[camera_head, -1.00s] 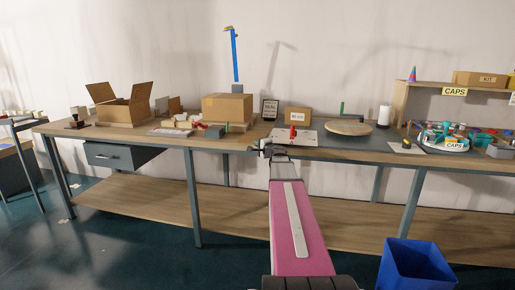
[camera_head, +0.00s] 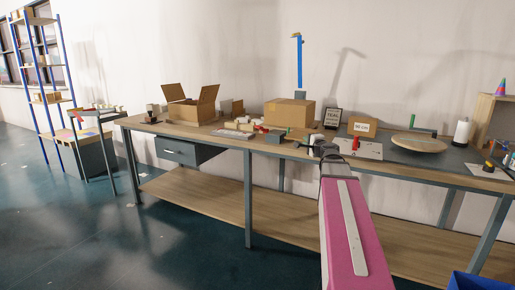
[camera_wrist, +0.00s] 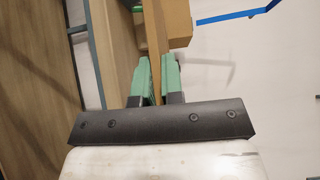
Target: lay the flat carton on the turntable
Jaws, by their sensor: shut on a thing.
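The turntable (camera_head: 418,143) is a round wooden disc lying low on the workbench, right of centre in the head view. My gripper (camera_head: 318,146) is over the bench's front edge, left of the turntable and apart from it. In the wrist view, my green fingers (camera_wrist: 158,82) are shut on a thin brown sheet seen edge-on, which looks like the flat carton (camera_wrist: 153,35). It runs away from the fingers towards the top of the picture. In the head view the carton cannot be made out clearly against the tan things on the bench.
A closed brown box (camera_head: 290,113) stands behind my gripper. A grey plate with a red clamp (camera_head: 356,143) and a small labelled carton (camera_head: 362,126) lie between gripper and turntable. A white roll (camera_head: 462,132) stands right of the turntable. An open box (camera_head: 190,105) is farther left.

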